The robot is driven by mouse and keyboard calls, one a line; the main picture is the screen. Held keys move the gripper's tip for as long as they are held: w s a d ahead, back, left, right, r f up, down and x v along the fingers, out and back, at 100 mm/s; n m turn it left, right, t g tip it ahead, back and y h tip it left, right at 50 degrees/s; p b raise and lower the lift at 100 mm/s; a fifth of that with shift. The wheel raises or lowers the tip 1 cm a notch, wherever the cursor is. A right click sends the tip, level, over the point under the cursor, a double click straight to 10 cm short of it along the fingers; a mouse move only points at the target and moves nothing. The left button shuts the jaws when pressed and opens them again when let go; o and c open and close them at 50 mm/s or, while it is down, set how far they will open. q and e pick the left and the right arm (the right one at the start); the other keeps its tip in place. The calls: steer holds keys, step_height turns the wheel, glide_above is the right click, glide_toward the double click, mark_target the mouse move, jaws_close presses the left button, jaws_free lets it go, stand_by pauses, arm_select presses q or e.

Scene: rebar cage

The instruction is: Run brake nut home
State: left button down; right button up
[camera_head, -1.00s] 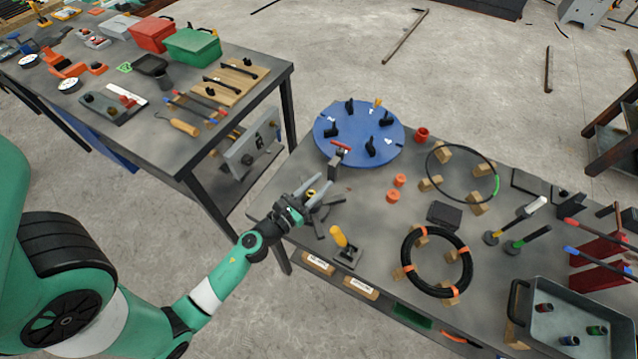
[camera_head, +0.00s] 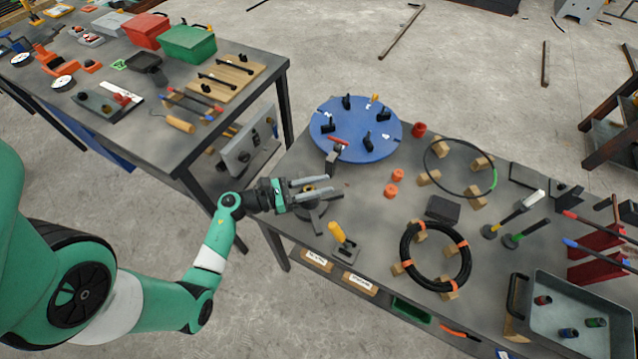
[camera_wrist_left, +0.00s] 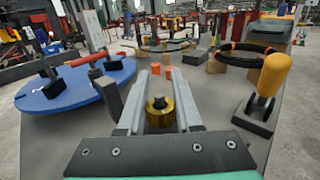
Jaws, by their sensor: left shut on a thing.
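My left gripper (camera_head: 322,187) reaches in from the left over the near-left corner of the work table. In the left wrist view its two grey fingers lie along both sides of a brass-coloured round nut (camera_wrist_left: 159,117), shut on it. The nut sits around a dark central stud, whose end shows at its top. In the head view the nut is small and partly hidden by the fingers. Below it is a dark stand with spread legs (camera_head: 312,213). My right gripper is not in view.
A blue round plate (camera_head: 372,148) with black clamps and a red-handled clamp (camera_head: 338,146) stand close behind the gripper. A yellow-handled toggle clamp (camera_head: 338,233) stands close in front. Orange rings (camera_head: 392,190), a black coil (camera_head: 408,250) and a grey tray (camera_head: 540,340) lie farther right.

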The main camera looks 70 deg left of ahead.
arm_select(q)
steer(key=m+g+h+b, duration=0.1)
steer(key=m+h+b, duration=0.1)
steer(key=h+b, duration=0.1)
steer(key=d+m+g+h+b, duration=0.1)
steer(key=m+g+h+b, duration=0.1)
steer(key=m+h+b, duration=0.1)
steer(key=m+g+h+b, duration=0.2)
steer(key=h+b, duration=0.2)
steer(key=shift+s+d+f+m+h+b, duration=0.3)
steer(key=shift+s+d+b, duration=0.05)
steer(key=shift+s+b, duration=0.05)
steer(key=shift+s+d+r+m+g+h+b, duration=0.15)
steer(key=shift+m+g+h+b, duration=0.25)
steer(key=shift+b, duration=0.2)
steer(key=shift+d+r+m+g+h+b, duration=0.15)
steer(key=shift+m+g+h+b, duration=0.15)
steer(key=shift+g+b, duration=0.25)
steer(key=shift+a, duration=0.1)
steer(key=c, duration=0.6)
jaws_free()
